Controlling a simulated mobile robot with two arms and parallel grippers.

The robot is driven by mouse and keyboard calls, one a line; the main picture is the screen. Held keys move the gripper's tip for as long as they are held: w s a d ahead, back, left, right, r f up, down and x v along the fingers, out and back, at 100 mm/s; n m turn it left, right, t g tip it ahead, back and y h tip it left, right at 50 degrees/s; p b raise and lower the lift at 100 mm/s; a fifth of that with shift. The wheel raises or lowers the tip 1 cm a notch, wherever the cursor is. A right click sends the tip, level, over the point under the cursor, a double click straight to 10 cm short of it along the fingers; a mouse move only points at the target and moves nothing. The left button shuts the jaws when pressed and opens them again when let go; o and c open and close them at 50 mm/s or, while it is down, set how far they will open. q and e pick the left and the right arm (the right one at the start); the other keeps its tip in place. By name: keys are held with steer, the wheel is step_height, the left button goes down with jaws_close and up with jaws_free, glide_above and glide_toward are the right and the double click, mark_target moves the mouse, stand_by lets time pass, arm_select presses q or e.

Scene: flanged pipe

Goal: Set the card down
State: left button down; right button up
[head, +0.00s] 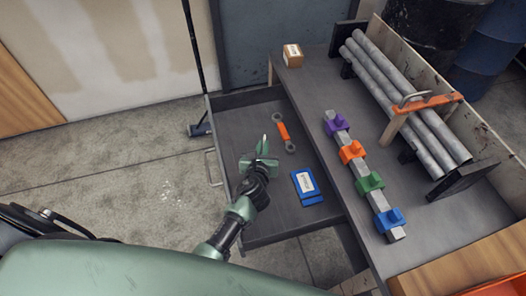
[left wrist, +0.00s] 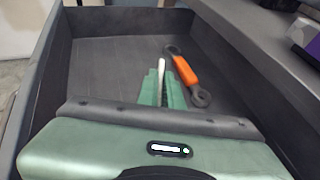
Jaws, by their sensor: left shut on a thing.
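My left gripper (head: 262,152) is over the open drawer (head: 240,118), its fingers pointing toward the drawer's far part. In the left wrist view the left gripper (left wrist: 162,88) is shut on a thin, pale card (left wrist: 162,68), seen edge-on between the green fingers. Most of the card is hidden by the fingers, and I cannot tell whether it touches the drawer floor. My right gripper is not in view.
An orange-handled wrench (head: 283,131) lies in the drawer, right of the gripper. A blue item with a white label (head: 306,186) lies nearer. The workbench (head: 300,90) holds a small box (head: 292,55), grey pipes (head: 400,95) and a bar with coloured blocks (head: 352,151).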

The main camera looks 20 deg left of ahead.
arm_select(q)
steer(key=shift+f, duration=0.5)
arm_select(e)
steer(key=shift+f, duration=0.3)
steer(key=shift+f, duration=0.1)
arm_select(q)
steer(key=c, duration=1.6)
jaws_free()
steer(key=shift+f, duration=0.15)
steer(key=shift+o, duration=0.2)
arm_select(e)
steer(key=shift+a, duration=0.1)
arm_select(q)
steer(key=shift+r, duration=0.2)
steer(key=shift+s+d+r, duration=0.1)
steer(key=shift+s, duration=0.15)
steer(key=p+v, duration=0.1)
steer(key=v, duration=1)
steer(key=shift+p, duration=0.3)
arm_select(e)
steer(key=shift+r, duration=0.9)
arm_select(q)
steer(key=shift+s+r, duration=0.1)
steer(key=shift+s, duration=0.05)
